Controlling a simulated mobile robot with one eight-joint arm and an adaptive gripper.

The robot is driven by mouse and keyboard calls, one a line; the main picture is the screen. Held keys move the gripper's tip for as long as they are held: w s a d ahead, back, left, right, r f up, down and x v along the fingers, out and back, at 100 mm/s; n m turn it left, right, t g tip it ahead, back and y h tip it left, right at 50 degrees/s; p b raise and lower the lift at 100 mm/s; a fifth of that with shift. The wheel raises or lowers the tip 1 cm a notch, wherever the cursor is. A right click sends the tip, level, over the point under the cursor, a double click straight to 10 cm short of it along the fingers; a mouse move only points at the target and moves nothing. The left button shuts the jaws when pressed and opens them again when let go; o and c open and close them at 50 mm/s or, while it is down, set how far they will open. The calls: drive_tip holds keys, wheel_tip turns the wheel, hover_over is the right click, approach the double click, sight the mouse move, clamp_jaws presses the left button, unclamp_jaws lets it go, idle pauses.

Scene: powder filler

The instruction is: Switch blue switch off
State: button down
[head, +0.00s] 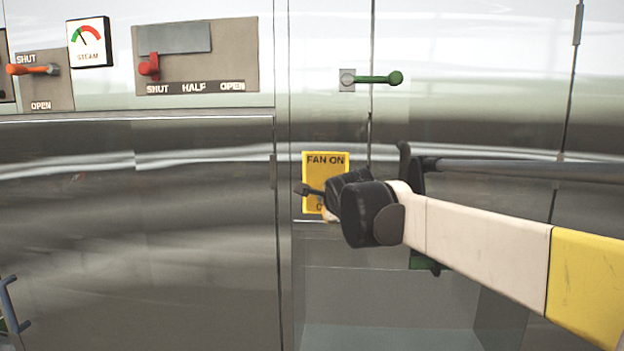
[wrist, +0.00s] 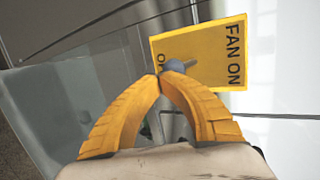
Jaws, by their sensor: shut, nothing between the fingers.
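A yellow plate (head: 326,163) marked FAN ON stands on the metal cabinet in the head view, with a dark lever switch (head: 303,189) whose knob points left. In the wrist view the plate (wrist: 215,45) appears turned on its side, and the switch's knob (wrist: 174,66) looks grey-blue. My gripper (wrist: 160,77) is shut and empty, its yellow fingertips together right beside the knob. I cannot tell whether they touch it. In the head view my dark wrist covers the plate's lower right and most of the fingers, and the lower lettering is partly hidden.
A green handle (head: 380,78) sits above the plate. At the upper left are a red lever (head: 149,67) on a SHUT/HALF/OPEN panel, an orange lever (head: 33,69) and a steam gauge (head: 89,42). A blue handle (head: 10,305) shows at the lower left edge.

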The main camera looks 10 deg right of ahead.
drive_tip(key=shift+w+f, duration=0.1)
drive_tip(key=shift+f, duration=0.2)
drive_tip(key=shift+r, duration=0.1)
drive_tip(key=shift+r+p, duration=0.55)
drive_tip(key=shift+r, duration=0.25)
drive_tip(key=shift+d, duration=0.1)
